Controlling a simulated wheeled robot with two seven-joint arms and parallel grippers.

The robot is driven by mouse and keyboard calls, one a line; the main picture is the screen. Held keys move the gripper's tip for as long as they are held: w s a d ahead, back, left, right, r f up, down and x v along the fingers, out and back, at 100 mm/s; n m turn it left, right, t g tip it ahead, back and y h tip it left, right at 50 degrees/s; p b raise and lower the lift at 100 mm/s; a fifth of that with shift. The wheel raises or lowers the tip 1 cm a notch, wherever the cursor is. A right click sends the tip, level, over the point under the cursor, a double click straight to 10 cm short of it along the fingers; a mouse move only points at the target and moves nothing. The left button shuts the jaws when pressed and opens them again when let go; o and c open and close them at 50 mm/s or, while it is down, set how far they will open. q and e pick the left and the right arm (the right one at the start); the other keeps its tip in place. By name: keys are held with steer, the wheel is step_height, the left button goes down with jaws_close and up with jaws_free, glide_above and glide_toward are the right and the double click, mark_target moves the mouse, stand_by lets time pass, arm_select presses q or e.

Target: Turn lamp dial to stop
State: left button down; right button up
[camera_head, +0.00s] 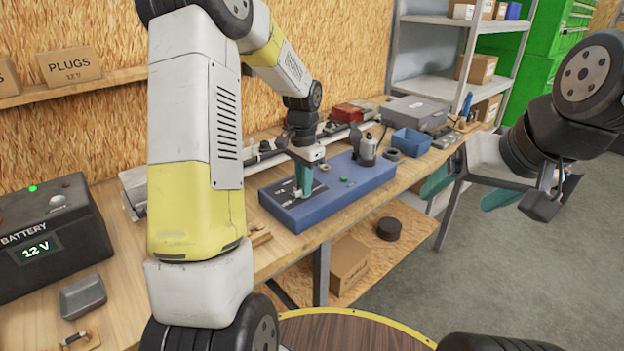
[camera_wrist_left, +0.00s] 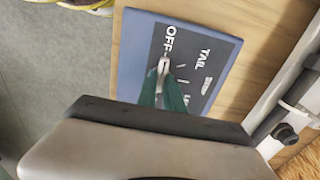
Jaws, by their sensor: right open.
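The lamp dial (camera_wrist_left: 163,66) is a small pale knob on a dark panel (camera_wrist_left: 208,58) set in a blue box (camera_head: 350,183) on the workbench. The panel reads OFF and TAIL, with other labels partly hidden by my gripper. The dial's visible end lies close to the OFF mark. My left gripper (camera_head: 301,192) reaches down to the panel, its green fingers closed on either side of the dial; it also shows in the left wrist view (camera_wrist_left: 163,80). My right gripper (camera_head: 475,188) is open and empty, off to the right of the bench.
A battery box (camera_head: 48,235) reading 12 V stands at left. A blue bin (camera_head: 411,141) and grey case (camera_head: 415,112) sit behind. The floor at right is clear.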

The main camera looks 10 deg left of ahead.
stand_by(0.4)
arm_select(q)
steer(key=m, duration=0.4)
steer(key=shift+m, duration=0.7)
steer(key=m, duration=0.3)
steer(key=shift+m, duration=1)
